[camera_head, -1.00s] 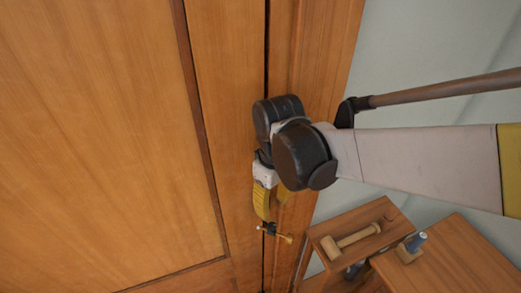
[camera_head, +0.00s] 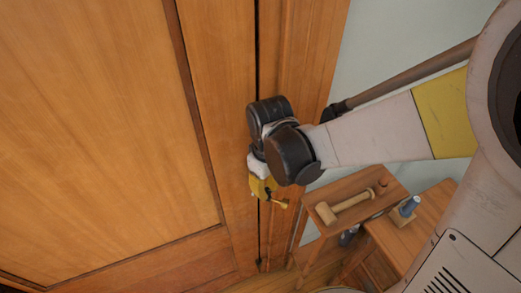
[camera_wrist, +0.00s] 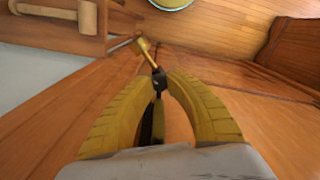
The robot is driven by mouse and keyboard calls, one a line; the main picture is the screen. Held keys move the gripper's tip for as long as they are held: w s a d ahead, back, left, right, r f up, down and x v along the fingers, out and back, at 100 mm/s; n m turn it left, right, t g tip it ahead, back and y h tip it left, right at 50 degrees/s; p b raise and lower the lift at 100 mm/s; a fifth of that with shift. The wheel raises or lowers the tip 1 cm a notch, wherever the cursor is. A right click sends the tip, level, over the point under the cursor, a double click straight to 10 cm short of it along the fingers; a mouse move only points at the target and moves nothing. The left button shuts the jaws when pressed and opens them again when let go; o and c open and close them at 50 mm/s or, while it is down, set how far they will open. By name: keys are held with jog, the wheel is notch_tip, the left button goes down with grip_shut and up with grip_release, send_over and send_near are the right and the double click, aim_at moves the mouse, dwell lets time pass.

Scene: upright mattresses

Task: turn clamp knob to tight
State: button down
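The clamp is a small dark fitting with a brass knob (camera_head: 281,203) on a thin rod, at the seam beside the large wooden panel. In the wrist view the brass knob (camera_wrist: 141,46) lies just beyond my fingertips, tilted up and left from a black block (camera_wrist: 159,78). My gripper (camera_head: 266,192) has yellow fingers and is right at the clamp. In the wrist view my gripper (camera_wrist: 162,77) has its fingertips close together around or against the black block. I cannot tell whether they grip it. The knob looks outside the fingers.
A wooden mallet (camera_head: 342,205) lies on a small wooden table (camera_head: 372,178) to the right. A blue-topped object (camera_head: 405,210) stands on a second wooden surface (camera_head: 432,207). A brown pole (camera_head: 405,71) slants behind my arm. A round green-rimmed thing (camera_wrist: 172,4) is on the floor.

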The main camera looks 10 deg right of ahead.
aim_at(267, 191)
jog(key=shift+m+b, duration=0.4)
jog(key=shift+m, duration=0.4)
jog(key=c, duration=1.3)
grip_release()
jog(key=shift+o, duration=0.2)
notch_tip(267, 191, up, 12)
